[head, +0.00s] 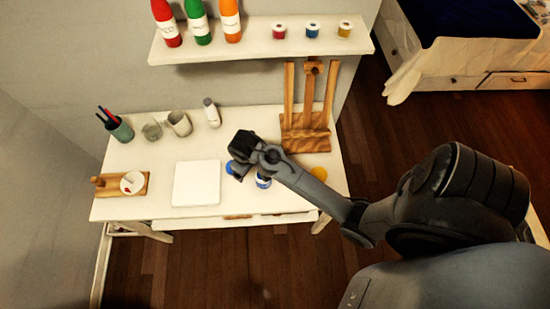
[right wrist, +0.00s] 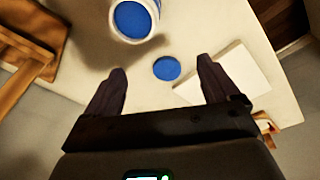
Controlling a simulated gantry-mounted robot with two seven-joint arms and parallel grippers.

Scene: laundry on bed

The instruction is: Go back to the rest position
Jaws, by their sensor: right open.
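My right gripper (head: 238,172) hangs over the white table, just right of the white square canvas (head: 196,183). In the right wrist view my right gripper (right wrist: 162,68) is open, with its fingers apart and nothing held. A round blue disc (right wrist: 167,68) lies on the table below, seen between the fingertips. A white jar with blue paint (head: 263,181) stands beside the gripper; it also shows at the top of the right wrist view (right wrist: 134,20). My left gripper is in neither view.
A wooden easel (head: 306,132) stands at the table's back right, near a yellow disc (head: 319,174). A pen cup (head: 120,130), mugs and a wooden board (head: 108,188) are on the left. A shelf (head: 260,48) with bottles and jars hangs above.

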